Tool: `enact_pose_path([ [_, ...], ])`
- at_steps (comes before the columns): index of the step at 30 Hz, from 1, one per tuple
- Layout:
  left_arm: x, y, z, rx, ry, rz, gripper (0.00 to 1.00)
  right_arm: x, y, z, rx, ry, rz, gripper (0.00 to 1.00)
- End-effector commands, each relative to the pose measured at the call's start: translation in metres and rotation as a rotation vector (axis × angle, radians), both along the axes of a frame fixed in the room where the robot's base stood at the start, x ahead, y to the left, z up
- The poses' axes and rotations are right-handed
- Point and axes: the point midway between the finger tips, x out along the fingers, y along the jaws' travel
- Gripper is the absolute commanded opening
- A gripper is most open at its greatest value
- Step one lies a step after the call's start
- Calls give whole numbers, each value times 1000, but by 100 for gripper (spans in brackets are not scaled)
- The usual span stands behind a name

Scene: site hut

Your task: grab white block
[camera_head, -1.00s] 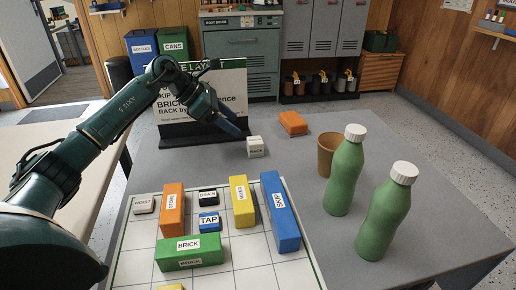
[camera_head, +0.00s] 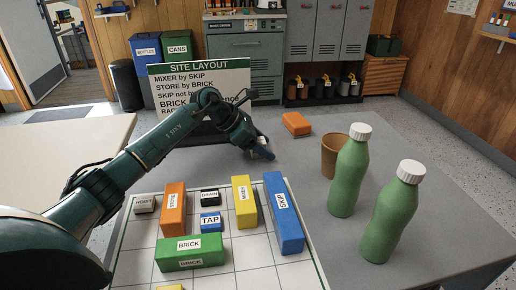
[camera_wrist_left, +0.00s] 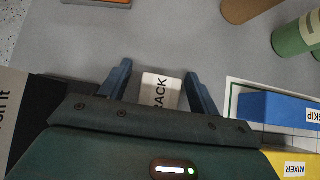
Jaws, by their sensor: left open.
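The white block (camera_wrist_left: 160,91), labelled RACK, lies on the grey table. In the left wrist view it sits between the two blue fingers of my left gripper (camera_wrist_left: 158,69), with a gap to the finger on each side. In the head view my left gripper (camera_head: 264,152) is low over the table behind the grid board, and it hides nearly all of the white block. The left gripper is open. My right gripper is not in view.
A grid board (camera_head: 140,240) with several labelled blocks, including the blue SKIP block (camera_head: 283,215), lies in front. An orange block (camera_head: 296,124), a brown cup (camera_head: 331,155) and two green bottles (camera_head: 349,180) stand to the right. A sign (camera_head: 200,80) stands behind my arm.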

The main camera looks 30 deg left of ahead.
Motion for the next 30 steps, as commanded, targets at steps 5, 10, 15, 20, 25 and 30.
enact_pose_path([
  [5, 0, 0, 0, 0, 0, 0, 54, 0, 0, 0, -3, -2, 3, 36],
  [10, 0, 0, 1, 0, 0, 0, 41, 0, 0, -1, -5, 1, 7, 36],
  [15, 0, 0, 1, 0, 0, 0, 27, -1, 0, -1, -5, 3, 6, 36],
  [20, 0, 0, 1, 0, 0, 0, 14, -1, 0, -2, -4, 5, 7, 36],
  [25, 0, 0, 1, 0, -1, 1, 12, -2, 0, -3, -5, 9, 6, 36],
  [30, 1, 0, 11, 0, -5, 1, 12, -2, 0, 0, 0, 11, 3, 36],
])
